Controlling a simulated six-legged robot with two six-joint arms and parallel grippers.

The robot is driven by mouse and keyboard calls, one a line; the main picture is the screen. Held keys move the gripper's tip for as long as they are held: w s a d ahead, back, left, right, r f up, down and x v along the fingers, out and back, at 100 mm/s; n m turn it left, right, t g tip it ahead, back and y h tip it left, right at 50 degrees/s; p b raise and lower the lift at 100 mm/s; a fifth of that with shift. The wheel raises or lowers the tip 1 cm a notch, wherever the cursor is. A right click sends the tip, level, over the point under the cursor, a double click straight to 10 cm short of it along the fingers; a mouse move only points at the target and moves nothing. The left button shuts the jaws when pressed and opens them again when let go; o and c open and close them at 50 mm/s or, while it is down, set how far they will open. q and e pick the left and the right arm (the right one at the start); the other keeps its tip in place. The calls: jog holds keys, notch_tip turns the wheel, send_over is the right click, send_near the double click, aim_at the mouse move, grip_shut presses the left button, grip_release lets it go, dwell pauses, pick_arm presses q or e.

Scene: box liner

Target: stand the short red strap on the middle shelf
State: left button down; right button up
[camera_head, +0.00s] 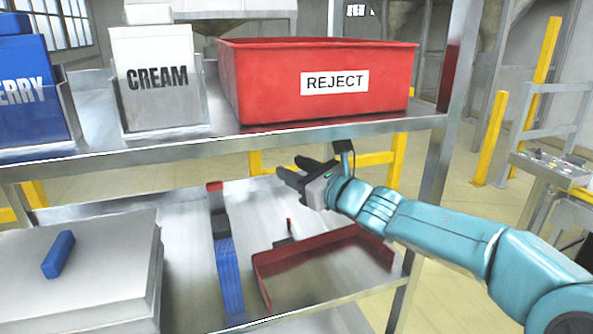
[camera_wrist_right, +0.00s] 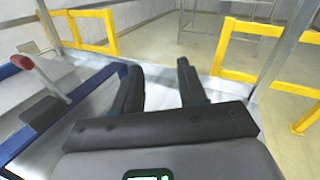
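My right gripper (camera_head: 290,178) reaches in from the right above the middle shelf (camera_head: 187,245). Its two fingers stand apart with nothing between them, as the right wrist view (camera_wrist_right: 160,85) also shows. A small red piece (camera_head: 214,186) shows at the far end of a dark and blue stack on the shelf. A thin upright red piece (camera_head: 289,224) stands by the red tray. I cannot tell which, if either, is the short red strap. My left gripper is not in view.
The upper shelf holds a red REJECT bin (camera_head: 260,90), a white CREAM box (camera_head: 160,50) and a blue box (camera_head: 20,85). Below are blue strips (camera_head: 229,275), a low red-walled tray (camera_head: 325,244) and a pale box (camera_head: 110,255) bearing a blue block (camera_head: 58,254).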

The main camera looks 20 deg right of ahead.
jog(key=r+v, duration=0.1)
jog(key=v, duration=1.1)
